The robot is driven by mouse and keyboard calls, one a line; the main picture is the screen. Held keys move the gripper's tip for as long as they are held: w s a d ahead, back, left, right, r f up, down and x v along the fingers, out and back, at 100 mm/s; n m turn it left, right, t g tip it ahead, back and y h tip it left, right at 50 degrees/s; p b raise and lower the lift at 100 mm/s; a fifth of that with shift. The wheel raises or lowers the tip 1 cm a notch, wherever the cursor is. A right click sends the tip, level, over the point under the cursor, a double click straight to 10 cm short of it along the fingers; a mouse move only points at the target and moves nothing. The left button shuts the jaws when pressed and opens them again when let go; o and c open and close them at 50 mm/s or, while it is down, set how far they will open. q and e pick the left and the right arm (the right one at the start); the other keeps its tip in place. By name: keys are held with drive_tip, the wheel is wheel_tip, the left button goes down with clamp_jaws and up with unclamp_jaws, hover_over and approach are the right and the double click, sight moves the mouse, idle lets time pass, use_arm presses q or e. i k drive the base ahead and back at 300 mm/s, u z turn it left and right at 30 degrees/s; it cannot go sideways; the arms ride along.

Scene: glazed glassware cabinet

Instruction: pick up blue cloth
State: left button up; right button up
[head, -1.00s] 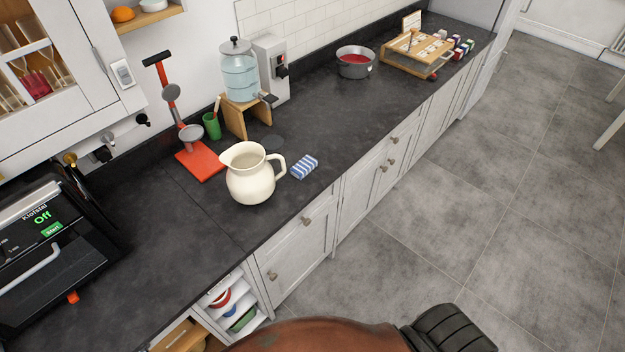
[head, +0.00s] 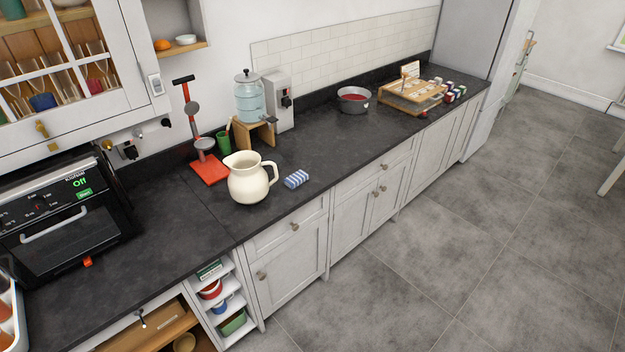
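A folded blue cloth with white stripes (head: 296,179) lies on the dark countertop (head: 330,150), close to its front edge. It is just right of a cream pitcher (head: 248,180) and apart from it. Nothing covers the cloth. Neither of my grippers shows in the head view.
Behind the pitcher stand a red-based stand (head: 208,168), a green cup (head: 223,142) and a water dispenser (head: 248,97) on a wooden stand. A pot (head: 353,99) and a wooden rack (head: 412,95) are farther right. An oven (head: 68,215) is at left. The floor (head: 470,230) in front is clear.

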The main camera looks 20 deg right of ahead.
sight(299, 177)
drive_tip(key=z, duration=0.6)
drive_tip(key=i, duration=1.35)
drive_tip(key=u, duration=0.35)
